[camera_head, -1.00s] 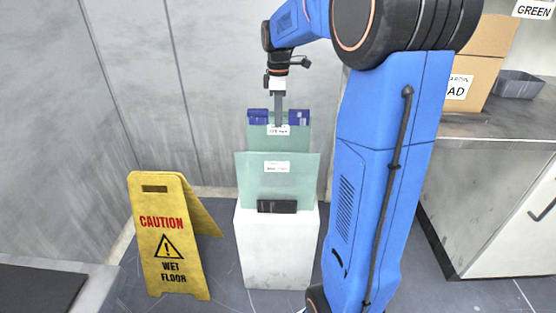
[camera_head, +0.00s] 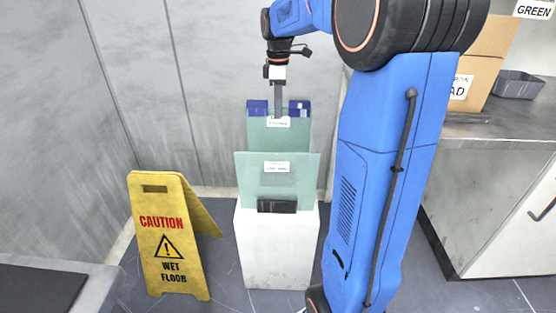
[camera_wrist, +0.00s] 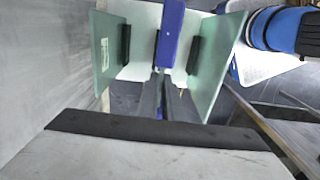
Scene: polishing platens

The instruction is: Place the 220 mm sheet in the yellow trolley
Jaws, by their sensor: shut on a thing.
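My gripper (camera_head: 278,114) is shut on the top edge of a greenish glass sheet (camera_head: 260,136) with a blue top strip and a white label too small to read. I hold it upright above the white stand (camera_head: 278,250), its lower part hidden behind the front sheet. In the wrist view the blue strip (camera_wrist: 170,35) sits at my fingers (camera_wrist: 158,95), between two other sheets. The front glass sheet (camera_head: 250,180) also bears a label and stands at a black holder (camera_head: 277,206). A labelled sheet (camera_wrist: 103,60) is at left in the wrist view. No yellow trolley is visible.
A yellow wet-floor sign (camera_head: 170,235) stands left of the stand. A grey wall is close behind. At right is a counter (camera_head: 490,125) with a cardboard box (camera_head: 485,60) and a grey bin (camera_head: 518,84). A dark-topped surface (camera_head: 40,290) is at lower left.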

